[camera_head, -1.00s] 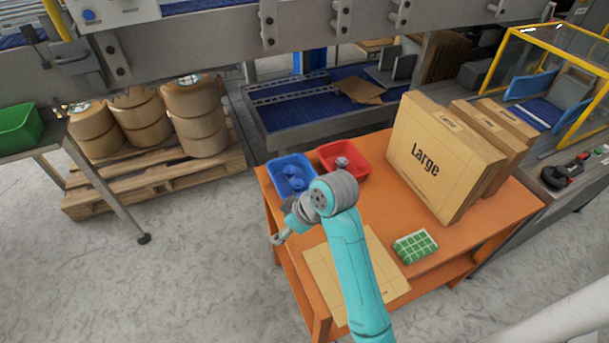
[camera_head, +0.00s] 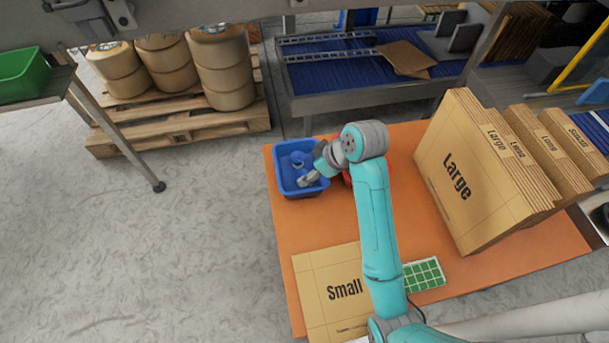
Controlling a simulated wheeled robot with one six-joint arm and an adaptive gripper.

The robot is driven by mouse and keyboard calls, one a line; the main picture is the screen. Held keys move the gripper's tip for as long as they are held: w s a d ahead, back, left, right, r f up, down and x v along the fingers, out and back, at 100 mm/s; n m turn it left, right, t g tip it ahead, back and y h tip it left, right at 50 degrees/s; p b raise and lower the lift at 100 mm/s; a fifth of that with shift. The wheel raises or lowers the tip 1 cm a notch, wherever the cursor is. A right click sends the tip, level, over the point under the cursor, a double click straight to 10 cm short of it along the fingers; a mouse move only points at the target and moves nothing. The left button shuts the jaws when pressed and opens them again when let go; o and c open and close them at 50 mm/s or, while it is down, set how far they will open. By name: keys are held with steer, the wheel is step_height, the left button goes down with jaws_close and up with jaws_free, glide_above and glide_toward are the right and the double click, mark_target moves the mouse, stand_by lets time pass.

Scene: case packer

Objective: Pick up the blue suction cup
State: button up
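A blue bin (camera_head: 283,182) stands at the back left corner of the orange table. Blue suction cups (camera_head: 298,160) lie inside it, partly hidden by my gripper. My gripper (camera_head: 306,181) is over the right part of the bin, its fingers pointing down and left. The fingers are small and partly merge with the wrist, so I cannot tell whether they are open or shut, or whether they touch a cup.
A red bin (camera_head: 347,178) is mostly hidden behind my arm. Large cardboard boxes (camera_head: 480,175) stand on the table's right. A flat Small carton (camera_head: 330,290) and a green-and-white gridded item (camera_head: 424,274) lie in front.

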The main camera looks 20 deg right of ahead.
mark_target(302, 175)
steer(key=shift+x, duration=3.35)
steer(key=shift+s, duration=0.1)
steer(key=c, duration=1.1)
